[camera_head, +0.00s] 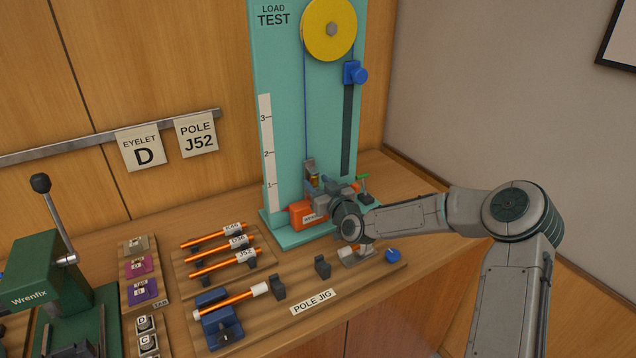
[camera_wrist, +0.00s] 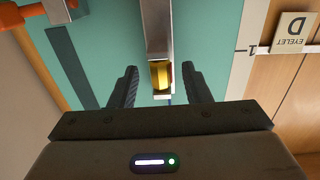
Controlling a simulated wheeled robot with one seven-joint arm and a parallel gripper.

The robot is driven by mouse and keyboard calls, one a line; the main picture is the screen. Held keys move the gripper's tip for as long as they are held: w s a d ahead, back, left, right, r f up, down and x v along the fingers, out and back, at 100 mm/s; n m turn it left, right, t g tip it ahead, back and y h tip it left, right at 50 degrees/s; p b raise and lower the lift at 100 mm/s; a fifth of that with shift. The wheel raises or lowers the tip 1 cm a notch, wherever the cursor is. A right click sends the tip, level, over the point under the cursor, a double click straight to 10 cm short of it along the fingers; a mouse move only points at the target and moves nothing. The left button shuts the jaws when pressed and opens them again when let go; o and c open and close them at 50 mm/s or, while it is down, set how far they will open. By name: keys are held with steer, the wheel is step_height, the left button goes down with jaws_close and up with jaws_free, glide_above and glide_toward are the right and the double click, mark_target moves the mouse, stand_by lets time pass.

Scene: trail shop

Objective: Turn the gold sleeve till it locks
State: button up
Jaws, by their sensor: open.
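In the wrist view the gold sleeve (camera_wrist: 160,74) sits on a grey metal bar (camera_wrist: 158,28). My gripper (camera_wrist: 158,74) is open, with one dark finger on each side of the sleeve and a visible gap to both. In the head view the gold sleeve (camera_head: 314,181) is a small patch below the blue cord, in front of the teal load test board (camera_head: 285,110). My gripper (camera_head: 324,184) is close beside it there, partly hidden by my wrist. Whether the sleeve is locked cannot be told.
An orange block (camera_head: 300,214) stands at the board's foot, close under my wrist. A yellow wheel (camera_head: 329,29) and a blue clamp (camera_head: 355,72) are higher on the board. Orange poles (camera_head: 222,254) and the pole jig (camera_head: 350,292) lie on the bench in front.

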steer(key=shift+c, duration=0.2)
jaws_close()
steer(key=shift+a+f+m+t+h+b, duration=0.15)
steer(key=shift+m+t+h+b, duration=0.2)
steer(key=shift+b, duration=0.3)
steer(key=shift+s+h+b, duration=0.1)
steer(key=shift+h+b, duration=0.25)
steer(key=shift+b, duration=0.05)
steer(key=m+t+h+b, duration=0.1)
steer(key=h+b, duration=0.1)
steer(key=a+m+h+b, duration=0.1)
steer(key=m+h+b, duration=0.1)
steer(key=b, duration=0.1)
steer(key=shift+s+t, duration=0.15)
steer(key=shift+t, duration=0.2)
steer(key=shift+a+r+m+h+b, duration=0.1)
steer(key=shift+m+h+b, duration=0.65)
steer(key=shift+h, duration=0.6)
steer(key=shift+a+r+m+h+b, duration=0.1)
steer(key=shift+m+h+b, duration=0.35)
steer(key=shift+m+h, duration=0.75)
steer(key=shift+h, duration=0.45)
